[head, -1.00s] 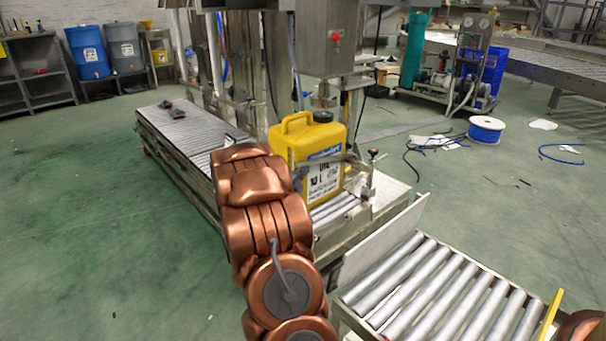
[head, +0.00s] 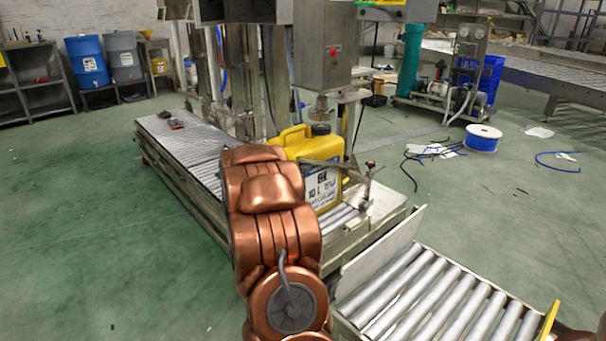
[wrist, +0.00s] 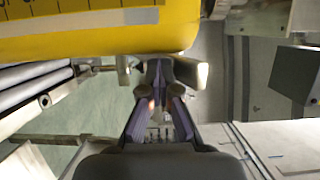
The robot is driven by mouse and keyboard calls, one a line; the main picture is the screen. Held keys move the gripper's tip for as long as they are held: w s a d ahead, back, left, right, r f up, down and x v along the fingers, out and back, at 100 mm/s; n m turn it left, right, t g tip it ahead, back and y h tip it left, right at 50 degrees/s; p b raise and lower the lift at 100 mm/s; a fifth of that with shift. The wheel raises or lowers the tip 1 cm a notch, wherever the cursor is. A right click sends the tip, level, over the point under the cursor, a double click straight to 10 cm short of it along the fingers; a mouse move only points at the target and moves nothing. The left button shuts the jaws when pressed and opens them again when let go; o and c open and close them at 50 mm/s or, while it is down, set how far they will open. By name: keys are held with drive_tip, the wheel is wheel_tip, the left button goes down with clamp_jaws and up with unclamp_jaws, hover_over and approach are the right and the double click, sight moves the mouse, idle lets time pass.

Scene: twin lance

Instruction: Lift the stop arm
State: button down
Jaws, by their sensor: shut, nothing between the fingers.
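The yellow jerrycan (head: 322,185) stands on the filling line's rollers, its lower left hidden by my copper arm. A thin grey bar (head: 325,161), which looks like the stop arm, crosses in front of it toward a post with a dark knob (head: 370,164). In the wrist view the jerrycan (wrist: 90,38) fills the upper left. My gripper (wrist: 158,70) is shut and empty, its fingertips just beyond the jerrycan's lower edge. A metal piece with a bright end (wrist: 203,75) lies at the fingertips; I cannot tell whether they touch.
A roller conveyor (head: 430,295) with a pale side plate (head: 380,258) stands at the front right. The steel filling machine (head: 322,60) rises behind the jerrycan. Green floor is open at the left. A blue cable reel (head: 482,138) lies at the back right.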

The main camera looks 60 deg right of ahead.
sight(310, 160)
drive_tip(key=shift+d+r, duration=0.1)
drive_tip(key=shift+r, duration=0.15)
drive_tip(key=shift+s+d+r+p, duration=0.1)
drive_tip(key=shift+d+r+p, duration=0.3)
drive_tip(key=shift+r, duration=0.4)
drive_tip(key=shift+s+d+r+p, duration=0.15)
drive_tip(key=shift+d+r+p, duration=0.15)
drive_tip(key=shift+r, duration=0.55)
drive_tip(key=shift+s+d+r+p, duration=0.1)
drive_tip(key=shift+d+r+p, duration=0.3)
drive_tip(key=shift+r, duration=0.4)
drive_tip(key=shift+d, duration=0.1)
drive_tip(key=shift+s+d+r+p, duration=0.2)
drive_tip(key=shift+d+r+p, duration=0.15)
drive_tip(key=shift+d+r, duration=0.55)
drive_tip(key=shift+s+d+r+p, duration=0.2)
drive_tip(key=shift+d+r+p, duration=0.3)
drive_tip(key=shift+r, duration=0.55)
drive_tip(key=shift+d+r, duration=0.1)
drive_tip(key=shift+d, duration=0.15)
drive_tip(key=shift+s+d+r, duration=0.1)
